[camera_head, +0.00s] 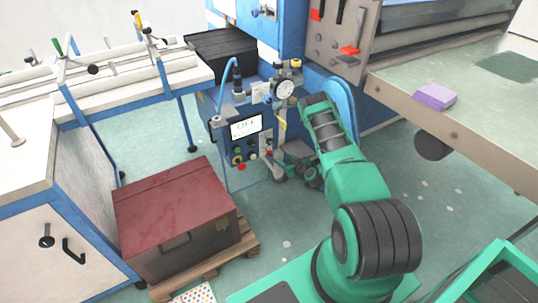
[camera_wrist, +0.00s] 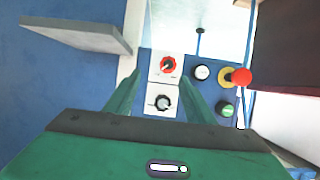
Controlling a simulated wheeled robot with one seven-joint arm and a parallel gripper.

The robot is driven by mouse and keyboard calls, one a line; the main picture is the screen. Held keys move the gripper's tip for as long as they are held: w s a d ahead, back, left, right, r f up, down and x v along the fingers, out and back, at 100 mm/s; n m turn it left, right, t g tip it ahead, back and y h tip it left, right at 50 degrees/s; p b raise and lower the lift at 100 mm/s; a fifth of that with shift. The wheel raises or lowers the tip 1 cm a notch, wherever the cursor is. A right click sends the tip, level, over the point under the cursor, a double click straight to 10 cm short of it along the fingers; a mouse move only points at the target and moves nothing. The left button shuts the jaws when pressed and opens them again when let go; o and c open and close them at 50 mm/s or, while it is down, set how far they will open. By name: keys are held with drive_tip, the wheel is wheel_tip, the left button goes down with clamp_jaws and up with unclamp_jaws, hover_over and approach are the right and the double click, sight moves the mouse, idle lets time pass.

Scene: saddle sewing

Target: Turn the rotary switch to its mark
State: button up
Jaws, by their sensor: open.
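In the wrist view two rotary switches sit one above the other on pale plates of a blue panel: one with a red dial (camera_wrist: 168,66) and one with a grey-black knob (camera_wrist: 163,102). The frames do not show which is meant, and their marks are too small to read. My gripper (camera_wrist: 160,84) is open; its two green fingers stand left and right of this pair, with nothing held. Contact with either knob cannot be told. In the head view my gripper is low beside the control box (camera_head: 229,129), its fingers partly hidden.
Right of the switches are a white button (camera_wrist: 202,72), a red mushroom button (camera_wrist: 242,77) on yellow, and a green button (camera_wrist: 227,109). A grey plate (camera_wrist: 80,34) juts out upper left. A dark red-lidded crate (camera_head: 172,205) stands left of the box.

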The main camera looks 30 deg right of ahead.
sight(271, 153)
drive_tip(key=x, duration=0.3)
drive_tip(key=a+x, duration=0.1)
drive_tip(key=x, duration=0.4)
drive_tip(key=shift+w+a, duration=0.4)
drive_tip(key=shift+x, duration=0.75)
